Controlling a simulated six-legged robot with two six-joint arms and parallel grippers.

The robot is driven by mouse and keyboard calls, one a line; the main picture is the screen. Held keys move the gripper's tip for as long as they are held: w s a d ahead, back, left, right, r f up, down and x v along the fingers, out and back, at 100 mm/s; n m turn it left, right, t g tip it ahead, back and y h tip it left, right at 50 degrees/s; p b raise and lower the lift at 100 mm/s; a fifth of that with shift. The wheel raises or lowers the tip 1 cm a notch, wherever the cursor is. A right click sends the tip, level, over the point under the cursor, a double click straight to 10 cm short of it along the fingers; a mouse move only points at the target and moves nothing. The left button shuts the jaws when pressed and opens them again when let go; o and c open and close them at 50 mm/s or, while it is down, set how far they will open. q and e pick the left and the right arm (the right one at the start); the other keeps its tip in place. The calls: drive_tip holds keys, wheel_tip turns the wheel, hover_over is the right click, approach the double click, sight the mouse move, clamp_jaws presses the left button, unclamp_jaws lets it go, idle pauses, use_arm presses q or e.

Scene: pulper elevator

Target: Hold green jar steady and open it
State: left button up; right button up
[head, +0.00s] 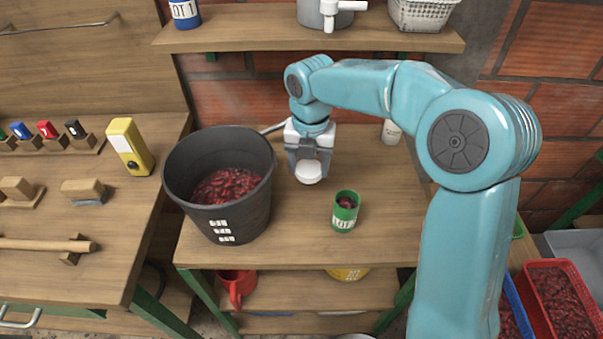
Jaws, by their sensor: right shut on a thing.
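The green jar (345,212) stands upright on the wooden table, right of the large dark bucket. Its top is open and dark red contents show inside. A pale label is on its front. My right gripper (309,164) points down, behind and to the left of the jar, apart from it. It is shut on a round white lid (308,175), held by its fingers. I cannot tell how high the lid is above the table. My left gripper is not in view, and nothing holds the jar.
The dark bucket (222,223) of red fruit stands close on the left. A small white container (391,132) is at the back right. A yellow device (129,147) sits on the left bench. A shelf (270,32) hangs above. The table's front right is clear.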

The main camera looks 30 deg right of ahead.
sight(308, 200)
drive_tip(key=shift+w+f+n, duration=0.1)
drive_tip(key=shift+f+n, duration=0.2)
wheel_tip(308, 200, down, 9)
drive_tip(key=shift+b, duration=0.6)
drive_tip(key=shift+f, duration=0.2)
drive_tip(key=shift+f, duration=0.15)
drive_tip(key=o, duration=1.2)
drive_tip(key=shift+c, duration=0.2)
wheel_tip(308, 200, up, 12)
drive_tip(key=shift+r+p, duration=0.25)
drive_tip(key=shift+p, duration=0.55)
